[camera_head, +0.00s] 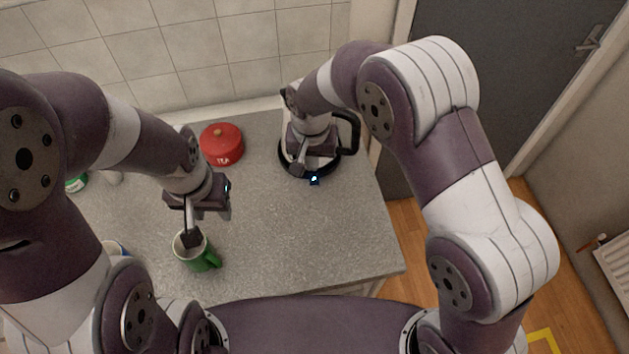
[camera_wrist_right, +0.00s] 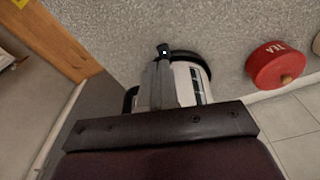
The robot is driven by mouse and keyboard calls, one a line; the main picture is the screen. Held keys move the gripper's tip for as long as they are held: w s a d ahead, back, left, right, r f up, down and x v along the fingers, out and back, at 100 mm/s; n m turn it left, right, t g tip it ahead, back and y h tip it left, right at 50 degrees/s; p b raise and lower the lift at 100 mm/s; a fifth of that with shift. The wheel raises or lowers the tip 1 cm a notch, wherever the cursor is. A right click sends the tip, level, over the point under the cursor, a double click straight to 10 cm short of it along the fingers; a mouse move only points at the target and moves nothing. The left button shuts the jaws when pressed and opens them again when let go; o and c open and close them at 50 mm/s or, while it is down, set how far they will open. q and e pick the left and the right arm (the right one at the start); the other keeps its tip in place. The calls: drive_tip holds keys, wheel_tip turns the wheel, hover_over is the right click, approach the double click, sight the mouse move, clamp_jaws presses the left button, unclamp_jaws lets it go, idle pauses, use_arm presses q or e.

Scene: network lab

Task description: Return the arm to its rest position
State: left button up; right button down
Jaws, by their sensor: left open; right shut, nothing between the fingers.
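My left gripper (camera_head: 192,238) points down at the green mug (camera_head: 200,258), its fingertips at the mug's mouth. It is open; whether a finger is inside the rim or touching it I cannot tell. My right gripper (camera_head: 299,170) is shut and empty, above and in front of the kettle (camera_head: 285,137). The kettle is white with a black base and handle and is partly hidden by my right arm. In the right wrist view the shut fingers (camera_wrist_right: 164,52) lie in front of the kettle (camera_wrist_right: 202,82).
A red tea tin (camera_head: 222,146) stands on the grey counter (camera_head: 300,233) left of the kettle, near the tiled wall. Other items at the counter's left are partly hidden by my left arm. The counter's right front is clear. A dark door (camera_head: 500,90) stands at right.

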drive_tip(key=shift+r, duration=0.45)
drive_tip(key=s+d+n+b, duration=0.1)
drive_tip(key=s+d+b, duration=0.3)
drive_tip(key=s+d, duration=1)
drive_tip(key=d, duration=0.4)
drive_tip(key=shift+s+d+b, duration=0.3)
drive_tip(key=shift+b, duration=0.1)
drive_tip(key=shift+s+d+f, duration=0.1)
drive_tip(key=shift+s, duration=0.1)
